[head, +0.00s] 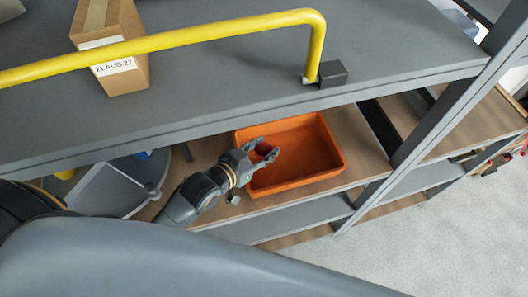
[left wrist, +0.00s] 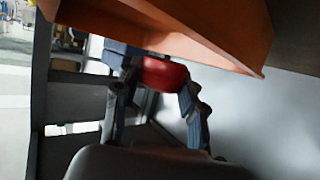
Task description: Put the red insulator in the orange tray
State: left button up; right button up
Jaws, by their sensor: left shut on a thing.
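The orange tray (head: 312,152) sits on the wooden shelf under the grey upper shelf in the head view. Its wall fills the top of the left wrist view (left wrist: 215,28). My left gripper (head: 264,152) is at the tray's left side, its fingers reaching over the rim. It is shut on the red insulator (left wrist: 164,76), which shows between the fingers in the left wrist view. I cannot tell the exact height above the tray floor. My right gripper is not in view.
A grey upright (head: 420,135) stands right of the tray. The visible tray floor is empty.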

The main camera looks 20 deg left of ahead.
aim_at(258, 158)
pick_arm(q)
jog(key=shift+w+f, duration=0.25)
notch_tip(258, 158, down, 3)
jog(key=shift+w+f, duration=0.1)
jog(key=shift+w, duration=0.05)
jog(key=shift+f, duration=0.1)
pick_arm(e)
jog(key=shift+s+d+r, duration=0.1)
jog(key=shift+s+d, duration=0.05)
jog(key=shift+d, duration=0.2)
